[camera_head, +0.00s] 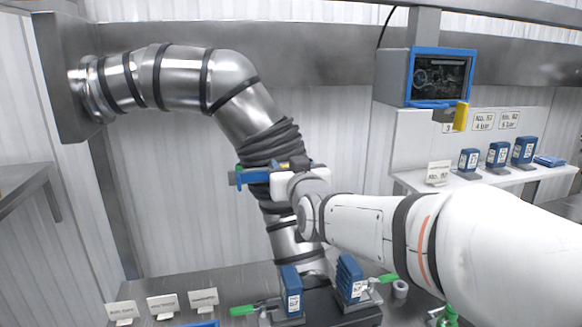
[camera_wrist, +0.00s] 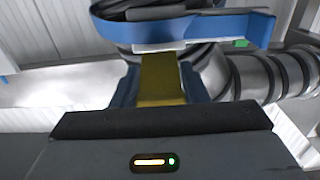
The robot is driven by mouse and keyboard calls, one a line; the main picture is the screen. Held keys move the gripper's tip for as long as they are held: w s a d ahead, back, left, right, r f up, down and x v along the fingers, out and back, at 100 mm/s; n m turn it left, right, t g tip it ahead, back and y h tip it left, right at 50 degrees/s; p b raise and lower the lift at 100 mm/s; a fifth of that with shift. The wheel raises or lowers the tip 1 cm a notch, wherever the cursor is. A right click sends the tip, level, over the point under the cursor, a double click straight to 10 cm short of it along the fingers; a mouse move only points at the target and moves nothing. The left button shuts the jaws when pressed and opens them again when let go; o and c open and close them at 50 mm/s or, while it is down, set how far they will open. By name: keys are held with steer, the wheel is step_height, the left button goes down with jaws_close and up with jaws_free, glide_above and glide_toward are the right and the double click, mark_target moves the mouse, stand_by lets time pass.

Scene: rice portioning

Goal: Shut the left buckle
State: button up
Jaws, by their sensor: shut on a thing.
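A blue band (camera_head: 247,176) with a small green piece sits around the black gathered sleeve (camera_head: 258,143) on the steel pipe. It also crosses the top of the wrist view (camera_wrist: 245,28), where the green piece (camera_wrist: 241,43) shows at its right. My gripper (camera_head: 295,166) is at the sleeve. In the wrist view my gripper (camera_wrist: 160,72) is shut on a yellow lever (camera_wrist: 162,85), which lies between the two blue fingers just below the band. I take this lever for part of a buckle; its catch is hidden. Which buckle it is, and whether it is latched, I cannot tell.
Below the pipe, blue blocks (camera_head: 291,290) stand in black holders beside clamps with green handles (camera_head: 242,310). Label cards (camera_head: 163,304) stand at the front left. A screen (camera_head: 441,78) hangs at the upper right, above a shelf with blue containers (camera_head: 498,154).

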jaws_close()
steer(key=shift+f+b, duration=0.2)
steer(key=shift+b, duration=0.35)
step_height(320, 180, down, 3)
steer(key=t+b, duration=0.3)
steer(key=b, duration=0.9)
steer(key=t+y+b, duration=0.1)
steer(key=t+b, duration=0.1)
steer(key=b, duration=0.9)
steer(key=shift+t+y+b, duration=0.3)
steer(key=shift+t+b, duration=0.1)
steer(key=shift+b, duration=0.45)
steer(key=shift+r+t+b, duration=0.15)
steer(key=shift+t+b, duration=0.45)
steer(key=shift+b, duration=0.35)
